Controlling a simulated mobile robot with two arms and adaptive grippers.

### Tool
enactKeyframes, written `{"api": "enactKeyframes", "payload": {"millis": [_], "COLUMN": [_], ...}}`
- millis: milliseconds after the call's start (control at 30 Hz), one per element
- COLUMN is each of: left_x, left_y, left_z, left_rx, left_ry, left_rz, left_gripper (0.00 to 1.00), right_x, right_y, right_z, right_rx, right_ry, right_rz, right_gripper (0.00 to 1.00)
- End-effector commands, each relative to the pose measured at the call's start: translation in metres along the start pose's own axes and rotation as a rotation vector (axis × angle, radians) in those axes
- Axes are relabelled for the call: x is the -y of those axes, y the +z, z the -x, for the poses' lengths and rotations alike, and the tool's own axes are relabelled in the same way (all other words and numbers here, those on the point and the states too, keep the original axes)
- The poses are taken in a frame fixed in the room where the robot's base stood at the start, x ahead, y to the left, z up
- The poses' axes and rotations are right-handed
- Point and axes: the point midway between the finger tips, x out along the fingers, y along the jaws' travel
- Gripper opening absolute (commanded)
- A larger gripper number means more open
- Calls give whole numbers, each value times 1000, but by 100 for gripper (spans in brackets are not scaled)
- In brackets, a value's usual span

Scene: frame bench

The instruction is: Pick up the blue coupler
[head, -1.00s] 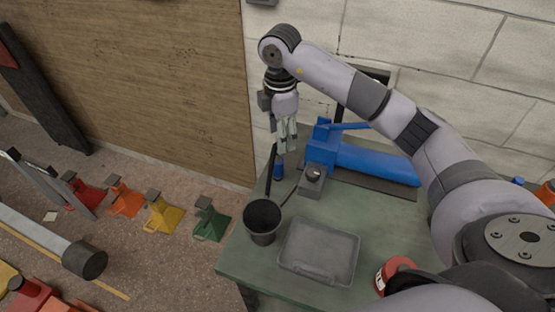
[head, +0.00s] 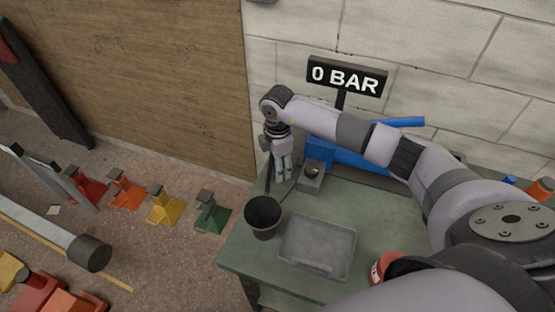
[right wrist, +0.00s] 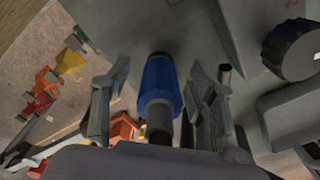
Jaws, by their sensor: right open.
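The blue coupler (right wrist: 161,82) shows in the right wrist view between the two fingers of my right gripper (right wrist: 160,92). Its dark end points toward the wrist. Clear gaps show on both sides of it, so the fingers are open around it and not closed on it. In the head view my right gripper (head: 283,172) points down at the back left of the green bench (head: 375,225). There the gripper hides the coupler. My left gripper is not in view.
A black cup (head: 263,216) and a grey tray (head: 318,246) stand in front of the gripper. A grey block with a knob (head: 311,180) is close on its right, with a blue cylinder (head: 350,160) behind. A "0 BAR" display (head: 346,76) stands by the wall.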

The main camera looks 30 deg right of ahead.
Motion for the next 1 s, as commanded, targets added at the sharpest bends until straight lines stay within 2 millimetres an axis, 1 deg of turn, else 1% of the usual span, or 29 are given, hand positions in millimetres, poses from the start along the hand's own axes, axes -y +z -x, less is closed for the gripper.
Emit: {"api": "enactKeyframes", "payload": {"millis": [167, 200, 900, 1000], "left_x": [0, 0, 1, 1], "left_y": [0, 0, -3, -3], "left_z": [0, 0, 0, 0], "left_rx": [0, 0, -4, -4], "left_ry": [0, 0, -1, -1], "left_rz": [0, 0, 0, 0], "left_gripper": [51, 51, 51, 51], "right_x": [0, 0, 0, 0], "right_y": [0, 0, 0, 0], "right_z": [0, 0, 0, 0], "right_rx": [0, 0, 0, 0], "right_ry": [1, 1, 1, 1], "right_rz": [0, 1, 0, 0], "right_gripper": [53, 51, 5, 0]}}
